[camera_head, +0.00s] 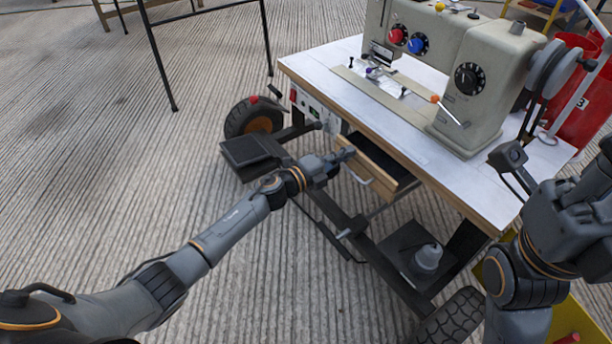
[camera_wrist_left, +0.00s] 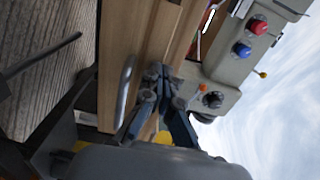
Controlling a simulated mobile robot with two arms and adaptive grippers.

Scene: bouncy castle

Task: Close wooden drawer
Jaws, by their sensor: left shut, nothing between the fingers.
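The wooden drawer (camera_head: 382,166) sits under the front edge of the sewing table and sticks out a little, with a dark gap behind its front. Its pale metal handle (camera_head: 358,177) shows on the front, and also in the left wrist view (camera_wrist_left: 125,90). My left gripper (camera_head: 346,154) is shut and empty at the left part of the drawer front, beside the handle. In the left wrist view the fingertips (camera_wrist_left: 158,75) overlap the wooden drawer front (camera_wrist_left: 118,50); I cannot tell whether they touch it. My right gripper (camera_head: 512,165) is at the right, away from the drawer.
The white table top (camera_head: 330,68) carries a sewing machine (camera_head: 475,75) and overhangs the drawer. A red bucket (camera_head: 585,115) stands at the right.

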